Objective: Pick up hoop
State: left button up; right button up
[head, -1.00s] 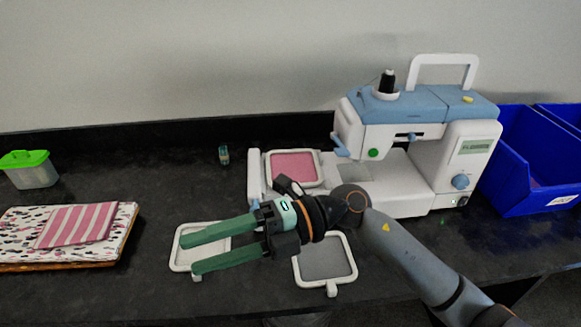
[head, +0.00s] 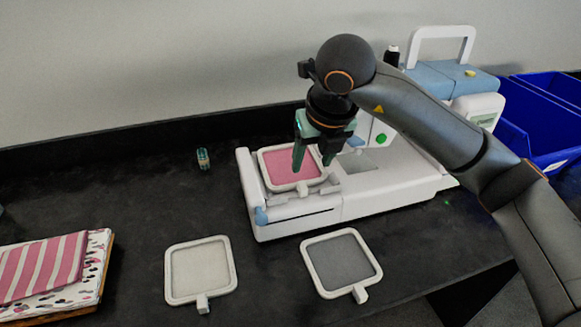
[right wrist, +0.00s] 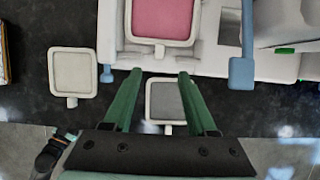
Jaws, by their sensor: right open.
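A square white hoop with pink fabric (head: 276,172) sits on the left bed of the white and blue sewing machine (head: 380,195). My right gripper (head: 313,163) is open and points down at the right part of this pink hoop; no hold on it shows. In the right wrist view the pink hoop (right wrist: 163,18) lies beyond the two open green fingertips (right wrist: 160,73). A hoop with cream fabric (head: 200,268) and a hoop with grey fabric (head: 342,262) lie flat on the dark table in front of the machine. My left gripper is not in view.
Patterned and striped cloth (head: 50,270) lies on a board at the left. A small bottle-like item (head: 203,159) lies behind the hoops. Blue bins (head: 540,125) stand at the right. The dark table (head: 120,190) left of the machine is mostly clear.

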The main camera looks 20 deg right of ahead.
aim_at(303, 185)
jog(key=x, duration=1)
jog(key=shift+w+a+f, duration=0.1)
grip_shut()
dwell(0.4)
